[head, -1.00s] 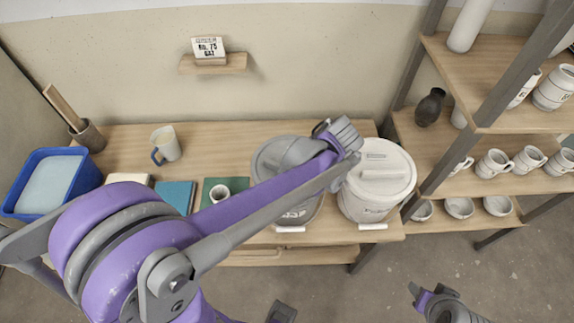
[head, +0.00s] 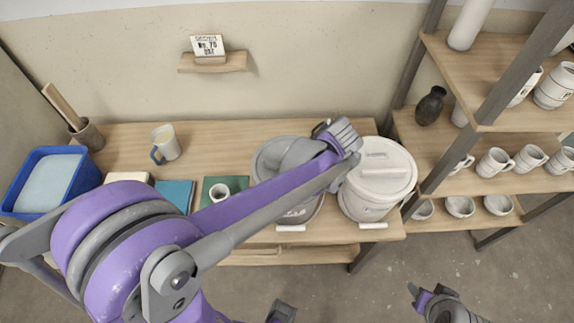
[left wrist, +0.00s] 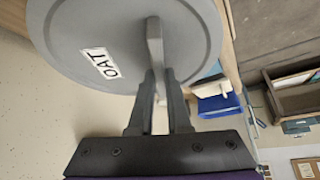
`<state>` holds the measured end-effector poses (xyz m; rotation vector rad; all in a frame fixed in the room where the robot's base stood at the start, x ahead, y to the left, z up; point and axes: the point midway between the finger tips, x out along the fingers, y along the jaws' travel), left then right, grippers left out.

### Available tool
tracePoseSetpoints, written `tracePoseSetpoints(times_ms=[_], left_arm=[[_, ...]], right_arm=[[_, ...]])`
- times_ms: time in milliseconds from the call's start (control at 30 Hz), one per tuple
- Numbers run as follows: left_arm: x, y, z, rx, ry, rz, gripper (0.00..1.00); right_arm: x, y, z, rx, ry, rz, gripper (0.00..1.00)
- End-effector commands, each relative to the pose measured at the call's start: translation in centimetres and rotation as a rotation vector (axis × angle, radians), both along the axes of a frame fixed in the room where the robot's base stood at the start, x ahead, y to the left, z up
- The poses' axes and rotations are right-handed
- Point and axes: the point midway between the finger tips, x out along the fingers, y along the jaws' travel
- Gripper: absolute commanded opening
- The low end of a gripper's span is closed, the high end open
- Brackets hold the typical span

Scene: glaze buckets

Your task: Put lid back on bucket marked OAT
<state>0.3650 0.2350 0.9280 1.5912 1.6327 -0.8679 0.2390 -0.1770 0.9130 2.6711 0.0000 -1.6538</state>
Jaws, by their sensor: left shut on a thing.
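The round grey lid (left wrist: 95,30) has a white OAT label and an upright bar handle (left wrist: 154,42). My left gripper (left wrist: 157,85) is shut on that handle in the left wrist view. In the head view the lid (head: 266,158) is over the left bucket (head: 302,214) on the bench, partly hidden by my left arm. I cannot tell whether it touches the rim. The bucket's marking is too blurred to read now. My right arm's end (head: 436,302) shows at the bottom right; its jaw state is unclear.
A white bucket with its lid on (head: 376,185) stands close to the right. A small cup (head: 219,192), a mug (head: 165,143), books and a blue bin (head: 45,182) are leftward. A sign (head: 208,46) sits on a wall shelf. Shelves of pottery stand at right.

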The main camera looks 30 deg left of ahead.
Motion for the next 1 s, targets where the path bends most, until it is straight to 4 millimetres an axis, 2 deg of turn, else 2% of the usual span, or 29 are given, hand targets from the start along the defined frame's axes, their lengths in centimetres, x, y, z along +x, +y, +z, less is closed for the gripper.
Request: tracePoseSetpoints(times_ms=[1000], left_arm=[[0.01,0.00,-0.62,0.000,0.000,0.000,0.00]], right_arm=[[-0.12,0.00,-0.44,0.000,0.002,0.000,0.50]])
